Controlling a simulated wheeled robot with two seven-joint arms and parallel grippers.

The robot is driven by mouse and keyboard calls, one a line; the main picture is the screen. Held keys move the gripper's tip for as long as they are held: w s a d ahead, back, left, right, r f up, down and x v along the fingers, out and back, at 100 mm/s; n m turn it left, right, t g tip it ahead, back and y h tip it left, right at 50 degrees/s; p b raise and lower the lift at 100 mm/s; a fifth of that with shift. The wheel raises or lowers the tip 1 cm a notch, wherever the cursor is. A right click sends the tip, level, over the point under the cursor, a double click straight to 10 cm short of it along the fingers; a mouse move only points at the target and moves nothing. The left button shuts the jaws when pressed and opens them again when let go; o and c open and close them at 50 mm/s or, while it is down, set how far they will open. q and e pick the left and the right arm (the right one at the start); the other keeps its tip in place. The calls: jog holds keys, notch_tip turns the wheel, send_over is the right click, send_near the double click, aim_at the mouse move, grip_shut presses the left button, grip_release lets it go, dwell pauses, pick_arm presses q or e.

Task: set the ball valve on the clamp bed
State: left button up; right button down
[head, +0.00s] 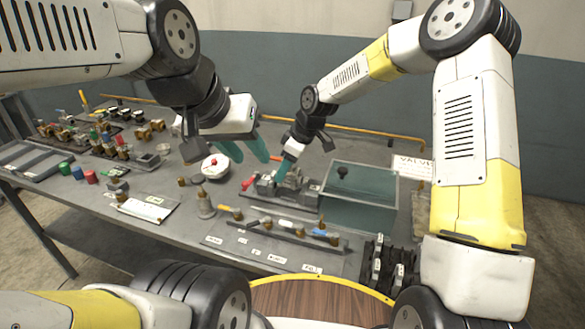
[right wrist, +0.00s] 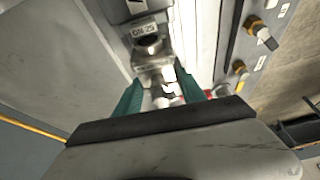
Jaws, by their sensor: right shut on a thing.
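The ball valve (right wrist: 164,86), a small silver body, sits between the teal fingers of my right gripper (right wrist: 166,97) in the right wrist view. My right gripper (head: 282,168) is shut on it in the head view, low at the grey clamp bed (head: 308,191). The clamp bed (right wrist: 148,47) lies just ahead of the fingers; whether the valve touches it I cannot tell. A red handle (head: 248,183) shows left of the clamp bed, and red also shows beside the right finger in the wrist view. My left gripper (head: 246,150) is open and empty above the table.
A rack with several coloured-handle valves (head: 285,226) lies in front. A round white dish (head: 215,167) and a bell-shaped metal piece (head: 205,205) stand left. Several fittings crowd the table's left end.

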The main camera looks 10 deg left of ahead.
aim_at(285, 179)
jog(key=shift+f, duration=1.8)
jog(key=shift+f, duration=0.15)
jog(key=c, duration=0.7)
grip_release()
jog(key=shift+s, duration=0.1)
jog(key=shift+o, duration=0.2)
